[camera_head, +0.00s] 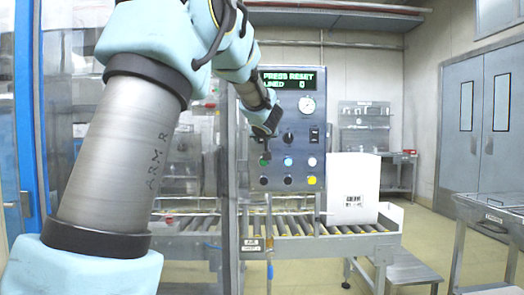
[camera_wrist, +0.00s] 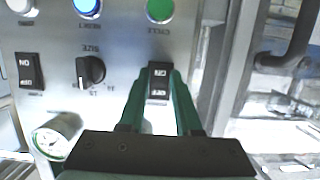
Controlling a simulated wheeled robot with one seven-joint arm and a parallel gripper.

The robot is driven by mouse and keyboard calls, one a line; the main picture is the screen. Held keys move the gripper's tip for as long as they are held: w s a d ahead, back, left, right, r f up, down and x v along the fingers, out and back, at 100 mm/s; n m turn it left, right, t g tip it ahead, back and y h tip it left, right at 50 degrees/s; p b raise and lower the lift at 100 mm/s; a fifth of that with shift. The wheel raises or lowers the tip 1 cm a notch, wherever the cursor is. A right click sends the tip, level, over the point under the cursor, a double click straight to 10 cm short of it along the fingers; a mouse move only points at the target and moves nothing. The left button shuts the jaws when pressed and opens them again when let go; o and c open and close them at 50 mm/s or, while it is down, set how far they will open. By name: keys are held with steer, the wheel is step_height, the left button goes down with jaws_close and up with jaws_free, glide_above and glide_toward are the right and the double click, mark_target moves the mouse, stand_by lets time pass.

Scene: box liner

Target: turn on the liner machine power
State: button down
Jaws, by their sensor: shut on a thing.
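The liner machine's grey control panel (camera_head: 275,175) faces me, and its lit display (camera_head: 289,80) reads "PRESS RESET" and "LINED 0". In the wrist view the panel appears upside down. My gripper (camera_wrist: 158,92) has its green fingers closed around a black rocker switch (camera_wrist: 159,72) marked ON and OFF, one finger on each side. In the head view my gripper (camera_head: 265,158) is at the panel's left side and hides that switch. A second rocker switch (camera_wrist: 30,70) shows farther left in the wrist view. Its small label is too blurred to read.
A size knob (camera_wrist: 90,72) and a gauge (camera_wrist: 56,136) lie left of my gripper in the wrist view. Several coloured buttons (camera_head: 288,161) sit lower on the panel. A white box (camera_head: 352,185) stands on the roller conveyor (camera_head: 320,246).

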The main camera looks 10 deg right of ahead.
steer(key=f+t+b, duration=0.1)
steer(key=b, duration=0.2)
steer(key=shift+r+b, duration=0.25)
steer(key=shift+b, duration=0.5)
steer(key=c, duration=0.6)
jaws_free()
steer(key=v, duration=1.1)
steer(key=shift+f+p, duration=0.2)
steer(key=shift+p, duration=0.25)
steer(key=shift+w, duration=0.1)
